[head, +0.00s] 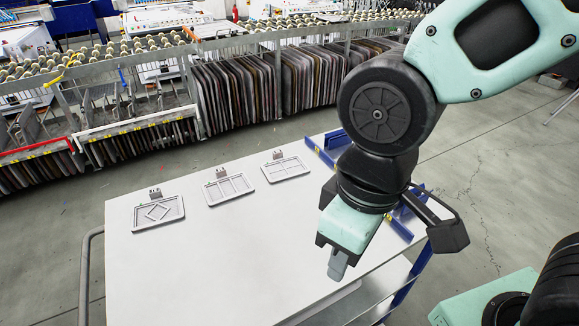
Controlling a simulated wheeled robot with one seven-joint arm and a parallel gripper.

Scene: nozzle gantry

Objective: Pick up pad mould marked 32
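Three flat grey framed pad moulds lie in a slanting row on the white table top (200,285). The left mould (158,213) has a diamond shape inside. The middle mould (229,189) has upright dividers. The right mould (285,169) has crossing dividers. Each has a small grey tab at its far edge; any marking is too small to read, so I cannot tell which is 32. My gripper (337,266) points down over the table's right part, to the right of and nearer than the moulds, apart from them. Its fingers overlap in this view, so its opening is unclear.
Blue rails (325,150) stand along the table's right side, partly behind my arm. A grey tube handle (85,270) is at the table's left. Racks of upright boards (265,83) with rollers stand behind. The table's near left part is clear.

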